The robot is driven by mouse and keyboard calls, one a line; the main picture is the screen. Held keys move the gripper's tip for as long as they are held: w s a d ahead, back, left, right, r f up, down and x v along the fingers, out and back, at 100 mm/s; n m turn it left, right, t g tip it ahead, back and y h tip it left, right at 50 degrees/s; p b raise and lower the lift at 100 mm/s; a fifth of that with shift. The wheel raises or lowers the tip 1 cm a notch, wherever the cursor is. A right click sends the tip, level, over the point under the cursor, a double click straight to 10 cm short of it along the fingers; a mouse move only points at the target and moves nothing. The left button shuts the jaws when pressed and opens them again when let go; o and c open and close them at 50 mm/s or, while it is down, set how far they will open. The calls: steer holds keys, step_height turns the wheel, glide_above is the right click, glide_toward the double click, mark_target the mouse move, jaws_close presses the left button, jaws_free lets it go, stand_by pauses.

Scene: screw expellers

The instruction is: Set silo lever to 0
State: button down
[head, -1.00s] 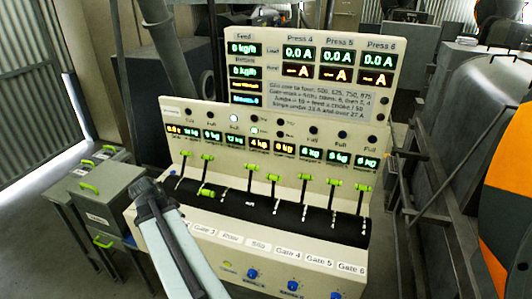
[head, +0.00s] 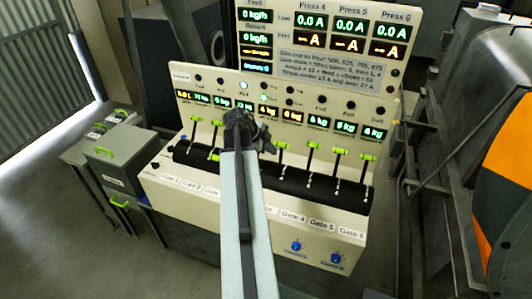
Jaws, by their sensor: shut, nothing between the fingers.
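The silo lever (head: 283,146) appears to be the green-tipped lever just right of my gripper, left of the Gate 4 lever (head: 312,146). It leans up toward the displays, and its lower part is partly hidden. The Silo label is hidden behind my arm. My gripper (head: 262,142) is shut and empty in front of the lever row. It looks close to the silo lever's left side; I cannot tell whether they touch.
Other green-tipped levers stand to the right, including those of Gate 5 (head: 339,152) and Gate 6 (head: 367,157). More levers stand left of my arm. Blue knobs (head: 296,246) are on the lower front. Grey boxes (head: 117,155) stand at the left; dark machinery is at the right.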

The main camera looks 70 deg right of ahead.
steer(key=d, duration=0.1)
steer(key=d+f, duration=0.1)
steer(key=d, duration=0.1)
steer(key=d+f, duration=0.1)
steer(key=d, duration=0.1)
steer(key=shift+s+b, duration=0.2)
steer(key=shift+b, duration=0.1)
